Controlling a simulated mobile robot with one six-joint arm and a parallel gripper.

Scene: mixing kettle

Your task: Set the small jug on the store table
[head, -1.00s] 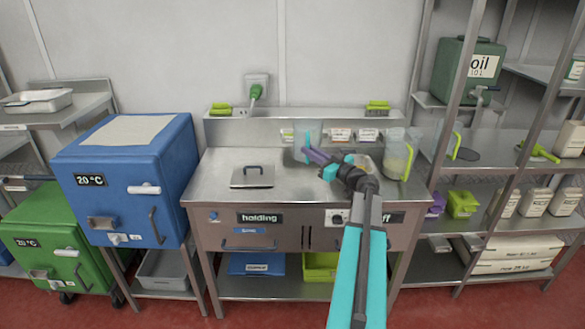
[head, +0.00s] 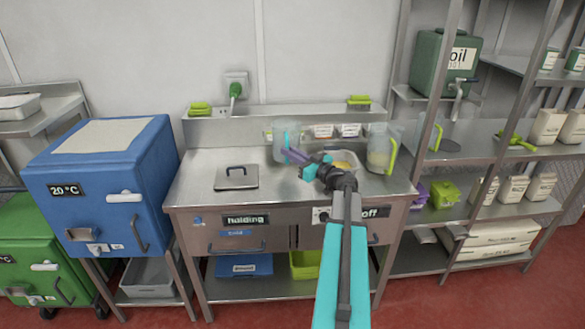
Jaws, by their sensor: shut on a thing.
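My gripper (head: 298,157) is shut on a clear jug (head: 279,150) with a turquoise handle, at the back of the steel counter (head: 200,178). My gripper hides part of this jug. I cannot tell whether its base touches the counter. A second clear jug (head: 377,152) with a green handle and pale contents stands at the counter's right end. A third clear jug (head: 429,138) with a green handle stands on the steel rack shelf (head: 490,145) to the right. I cannot tell which surface is the store table.
A blue box (head: 105,185) stands left. A green oil container (head: 443,65) and a rack post (head: 440,75) are right. Red floor shows in front.

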